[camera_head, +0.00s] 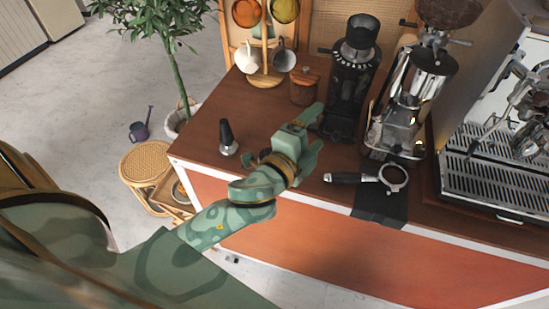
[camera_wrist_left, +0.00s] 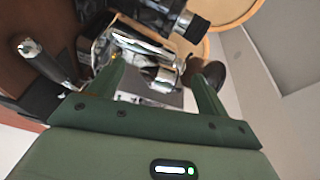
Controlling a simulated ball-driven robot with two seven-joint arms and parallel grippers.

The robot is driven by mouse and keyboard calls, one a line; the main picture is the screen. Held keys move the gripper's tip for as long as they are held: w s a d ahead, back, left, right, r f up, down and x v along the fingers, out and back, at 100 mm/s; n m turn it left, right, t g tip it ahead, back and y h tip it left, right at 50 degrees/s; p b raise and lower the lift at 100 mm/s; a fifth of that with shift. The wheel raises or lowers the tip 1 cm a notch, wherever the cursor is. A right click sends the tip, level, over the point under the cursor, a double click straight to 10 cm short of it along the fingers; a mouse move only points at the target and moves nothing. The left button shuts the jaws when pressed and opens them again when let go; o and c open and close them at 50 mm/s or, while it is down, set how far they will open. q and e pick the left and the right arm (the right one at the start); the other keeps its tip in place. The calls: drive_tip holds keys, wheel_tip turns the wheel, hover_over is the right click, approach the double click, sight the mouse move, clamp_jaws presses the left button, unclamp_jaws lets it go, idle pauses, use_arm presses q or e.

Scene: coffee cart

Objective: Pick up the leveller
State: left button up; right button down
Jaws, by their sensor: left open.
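A small upright tool with a black tapered handle and a silver base (camera_head: 228,138) stands near the left end of the wooden counter; it is the likeliest leveller, though its shape also suits a tamper. My left gripper (camera_head: 312,135) is above the counter, to the right of this tool and apart from it. Its two fingers are spread and empty, and they also show in the left wrist view (camera_wrist_left: 157,75). The tool does not show in the left wrist view. Part of the counter beside the tool is hidden by my left wrist. My right gripper is out of view.
A portafilter (camera_head: 393,177) lies on a black mat (camera_head: 380,208) at the front edge. A black grinder (camera_head: 350,85), a silver grinder (camera_head: 425,85) and the espresso machine (camera_head: 490,185) stand right. A wooden jar (camera_head: 304,88) and mug stand (camera_head: 266,75) are behind.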

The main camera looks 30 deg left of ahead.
use_arm(q)
drive_tip(key=d+r+m+g+h, duration=0.3)
drive_tip(key=d+r+m+h, duration=0.95)
drive_tip(key=m, duration=0.55)
drive_tip(key=s+d+f+m+g+h, duration=0.2)
drive_tip(key=s+d+m+g+h, duration=0.15)
drive_tip(key=m+g+h, duration=0.35)
drive_tip(key=m+g+y+b, duration=0.2)
drive_tip(key=m+g+y, duration=0.6)
drive_tip(key=m+y, duration=1)
hover_over(269, 150)
wheel_tip(269, 150, down, 20)
drive_tip(key=n+y, duration=0.3)
drive_tip(key=shift+d+r, duration=0.15)
drive_tip(key=shift+r, duration=0.05)
wheel_tip(269, 150, down, 6)
drive_tip(key=shift+f+b, duration=0.1)
drive_tip(key=shift+b, duration=0.55)
